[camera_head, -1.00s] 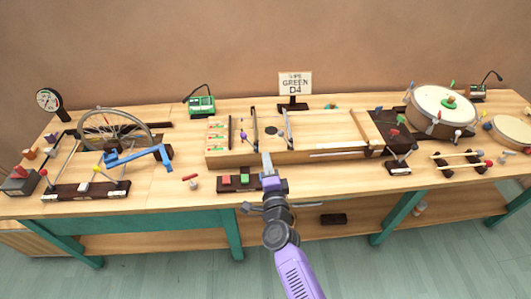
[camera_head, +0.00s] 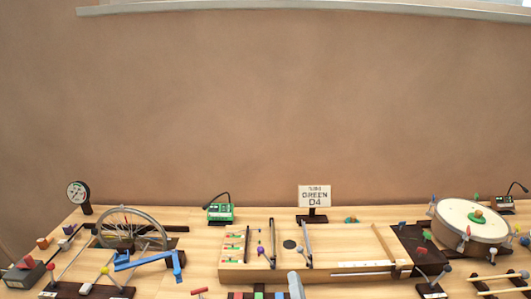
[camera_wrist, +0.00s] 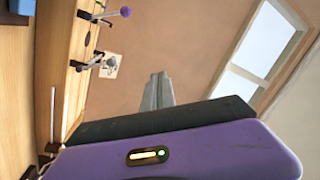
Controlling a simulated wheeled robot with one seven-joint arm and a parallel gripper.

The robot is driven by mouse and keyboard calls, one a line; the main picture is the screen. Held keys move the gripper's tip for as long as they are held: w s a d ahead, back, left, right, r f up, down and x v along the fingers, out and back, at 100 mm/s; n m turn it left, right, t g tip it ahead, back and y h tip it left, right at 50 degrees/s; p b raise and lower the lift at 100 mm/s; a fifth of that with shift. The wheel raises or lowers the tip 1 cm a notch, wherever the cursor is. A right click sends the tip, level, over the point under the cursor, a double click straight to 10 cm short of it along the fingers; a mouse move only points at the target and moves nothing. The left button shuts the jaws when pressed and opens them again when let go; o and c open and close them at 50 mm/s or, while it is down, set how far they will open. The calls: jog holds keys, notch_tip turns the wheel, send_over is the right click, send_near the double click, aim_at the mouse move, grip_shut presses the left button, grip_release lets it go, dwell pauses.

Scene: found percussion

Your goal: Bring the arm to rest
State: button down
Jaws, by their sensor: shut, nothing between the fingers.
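My gripper (camera_head: 296,284) shows only as a grey tip at the bottom edge of the head view, in front of the long wooden box. In the wrist view my gripper's grey fingers (camera_wrist: 157,92) are together with nothing between them, and point toward the bare wall. The rest of my arm is below the head view. The workbench (camera_head: 200,262) spans the bottom of the head view.
A spoked wheel (camera_head: 128,228) with a blue arm (camera_head: 150,262) stands at left. A drum (camera_head: 470,222) stands at right. The space above the bench is clear.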

jog(key=s+d+n+g+b, duration=0.1)
jog(key=s+d+n, duration=0.2)
jog(key=s, duration=1.2)
jog(key=s+d+f+n+g+h+b, duration=0.1)
jog(key=s+d, duration=0.4)
jog(key=s, duration=1)
jog(key=s+d+f+n+g+h+b, duration=0.1)
jog(key=s+d+n+g+b, duration=0.1)
jog(key=s, duration=1.3)
jog(key=d+n+b, duration=0.1)
jog(key=d+n, duration=0.1)
jog(key=n, duration=0.1)
jog(key=shift+d+g, duration=0.3)
jog(key=shift+g, duration=0.1)
